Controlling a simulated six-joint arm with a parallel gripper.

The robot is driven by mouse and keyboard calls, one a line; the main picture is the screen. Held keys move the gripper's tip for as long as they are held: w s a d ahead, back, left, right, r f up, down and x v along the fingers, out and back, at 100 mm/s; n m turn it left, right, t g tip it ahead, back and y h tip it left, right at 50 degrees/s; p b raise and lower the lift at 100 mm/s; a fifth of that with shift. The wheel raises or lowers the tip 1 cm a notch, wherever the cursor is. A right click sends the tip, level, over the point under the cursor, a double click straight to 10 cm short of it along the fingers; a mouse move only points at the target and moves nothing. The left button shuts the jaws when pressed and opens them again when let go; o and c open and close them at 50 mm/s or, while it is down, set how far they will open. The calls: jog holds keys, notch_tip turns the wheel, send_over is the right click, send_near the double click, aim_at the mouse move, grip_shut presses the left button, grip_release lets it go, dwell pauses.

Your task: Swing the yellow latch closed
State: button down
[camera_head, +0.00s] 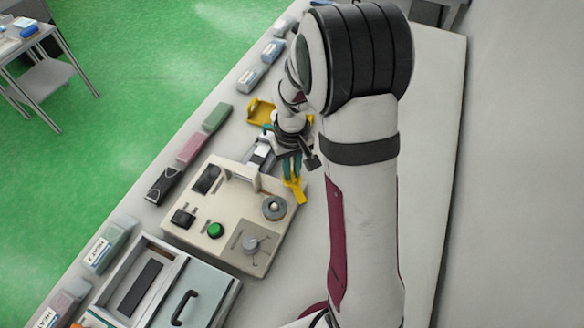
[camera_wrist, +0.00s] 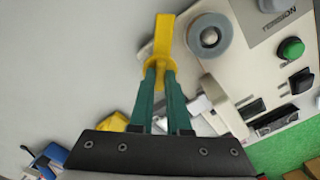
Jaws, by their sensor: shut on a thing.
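The yellow latch (camera_head: 294,189) is at the right edge of the beige machine (camera_head: 229,258). In the wrist view the yellow latch (camera_wrist: 163,38) points up and away from my fingertips, beside the machine's panel. My gripper (camera_head: 292,170) has green fingers, and in the wrist view my gripper (camera_wrist: 160,72) is shut on the near end of the latch. The fingertips partly hide the gripped end. How the latch joins the machine is not clear.
A grey round knob (camera_wrist: 209,35) stands close beside the latch. The machine has a green button (camera_head: 215,230) and a raised beige bar. A yellow holder (camera_head: 261,112) lies behind my gripper. Bare table (camera_wrist: 65,60) lies on the latch's other side.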

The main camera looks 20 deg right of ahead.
aim_at(292, 174)
jog(key=m, duration=0.8)
jog(key=shift+w+m, duration=0.1)
jog(key=shift+m, duration=0.5)
jog(key=c, duration=0.9)
grip_release()
notch_tip(292, 174, up, 16)
jog(key=shift+f, duration=0.1)
